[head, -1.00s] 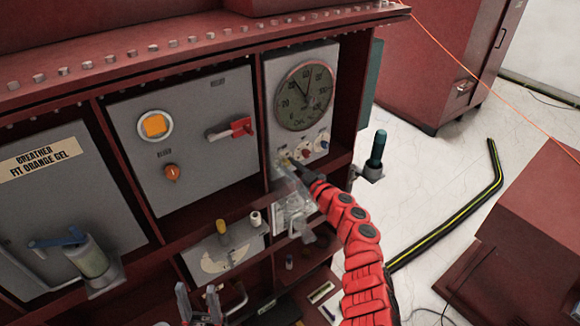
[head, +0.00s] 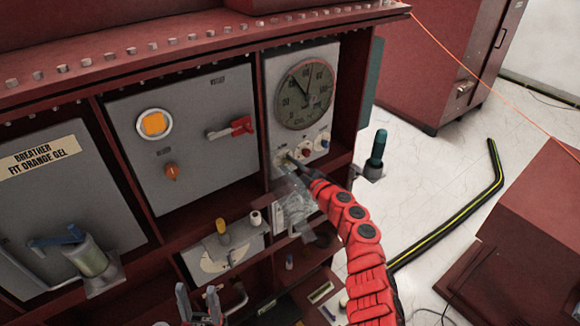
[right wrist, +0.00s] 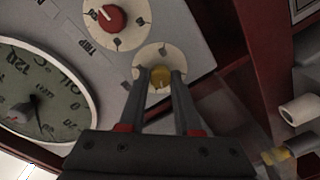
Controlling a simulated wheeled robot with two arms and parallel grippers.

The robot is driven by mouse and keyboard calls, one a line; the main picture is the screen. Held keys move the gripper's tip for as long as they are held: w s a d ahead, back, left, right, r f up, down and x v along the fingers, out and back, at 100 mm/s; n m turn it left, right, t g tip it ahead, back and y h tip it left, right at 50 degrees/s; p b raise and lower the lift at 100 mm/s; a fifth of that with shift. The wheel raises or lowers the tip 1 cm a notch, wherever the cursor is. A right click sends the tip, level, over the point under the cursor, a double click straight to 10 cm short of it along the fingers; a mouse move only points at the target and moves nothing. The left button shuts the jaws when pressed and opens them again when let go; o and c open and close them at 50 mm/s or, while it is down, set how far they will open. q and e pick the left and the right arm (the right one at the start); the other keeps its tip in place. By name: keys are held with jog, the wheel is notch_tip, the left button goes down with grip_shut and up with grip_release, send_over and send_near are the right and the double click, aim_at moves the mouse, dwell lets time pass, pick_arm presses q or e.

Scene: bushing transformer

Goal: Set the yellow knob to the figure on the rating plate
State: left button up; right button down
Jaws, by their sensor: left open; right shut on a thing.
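The yellow knob (right wrist: 161,84) sits on a pale round dial face in the right wrist view. My right gripper (right wrist: 161,74) is shut on it, one finger on each side. In the head view this right gripper (head: 290,158) is at the lower left of the gauge panel and largely hides the knob. My left gripper (head: 198,299) is open and empty at the bottom edge of the head view, well below the panel. I cannot make out a legible rating plate in either view.
A large round gauge (head: 304,94) is above the knobs. A red knob (right wrist: 111,18) is beside the yellow one. A clear hanging object (head: 292,201) is just below my right gripper. A dark-topped post (head: 377,150) stands right of the cabinet, near my arm.

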dwell(0.4)
jog(key=c, duration=0.6)
grip_release()
jog(key=shift+s+d, duration=0.35)
jog(key=shift+d, duration=0.05)
jog(key=b+v, duration=0.2)
jog(key=v, duration=1.4)
jog(key=shift+s, duration=0.25)
jog(key=shift+d, duration=0.1)
